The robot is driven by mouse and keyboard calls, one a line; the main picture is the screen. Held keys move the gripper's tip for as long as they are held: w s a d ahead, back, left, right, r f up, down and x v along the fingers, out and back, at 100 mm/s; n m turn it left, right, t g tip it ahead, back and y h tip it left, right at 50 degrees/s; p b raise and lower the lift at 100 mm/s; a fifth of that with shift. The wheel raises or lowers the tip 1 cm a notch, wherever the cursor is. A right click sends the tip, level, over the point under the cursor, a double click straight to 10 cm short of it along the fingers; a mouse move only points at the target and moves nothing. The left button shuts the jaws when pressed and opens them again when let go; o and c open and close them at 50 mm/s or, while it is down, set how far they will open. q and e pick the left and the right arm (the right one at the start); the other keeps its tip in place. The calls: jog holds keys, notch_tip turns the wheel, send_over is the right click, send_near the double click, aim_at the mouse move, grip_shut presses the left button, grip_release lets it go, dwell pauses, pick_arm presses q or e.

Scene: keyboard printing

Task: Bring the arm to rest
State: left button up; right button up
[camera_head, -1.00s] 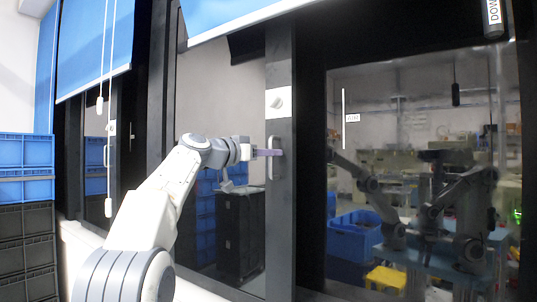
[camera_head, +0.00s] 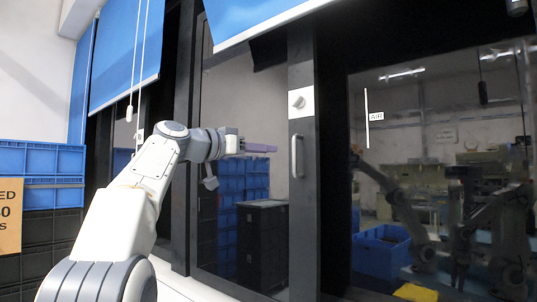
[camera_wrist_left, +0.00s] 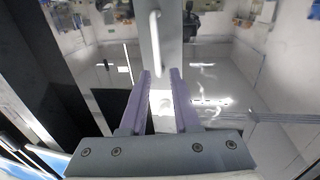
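My left arm (camera_head: 130,205) reaches up from the lower left in the head view. Its gripper (camera_head: 272,148), with purple fingers, points right towards a dark-framed glass door and stops short of the upright grey door handle (camera_head: 297,156). My right gripper is not directly in view; only reflections of arms show in the glass.
A white square with a round knob (camera_head: 300,101) is on the frame above the handle. Blue blinds (camera_head: 125,50) hang above. Stacked blue and black crates (camera_head: 40,195) stand at the left. The dark glass pane (camera_head: 440,160) fills the right side and reflects a room.

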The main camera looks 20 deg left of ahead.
dwell(0.3)
pick_arm(q)
jog(key=s+d+f+n+g, duration=0.15)
jog(key=d+f+g, duration=0.35)
jog(key=d+f, duration=0.8)
jog(key=s+d+f+g+y, duration=0.15)
jog(key=s+d+f, duration=0.25)
jog(key=f, duration=0.4)
jog(key=s+d+f+g+y, duration=0.1)
jog(key=s+d+f+g, duration=0.3)
jog(key=f, duration=0.4)
jog(key=s+d+f+g+y, duration=0.2)
jog(key=s+f+y, duration=0.1)
jog(key=s+f, duration=1.1)
jog(key=s+a+f+m+g+y, duration=0.1)
jog(key=s+a+f, duration=0.2)
jog(key=s+f, duration=0.2)
jog(key=s+a+f+m+g+y, duration=0.1)
jog(key=s+a+f, duration=0.3)
jog(key=s, duration=0.7)
jog(key=shift+f+y, duration=0.75)
jog(key=shift+f, duration=0.05)
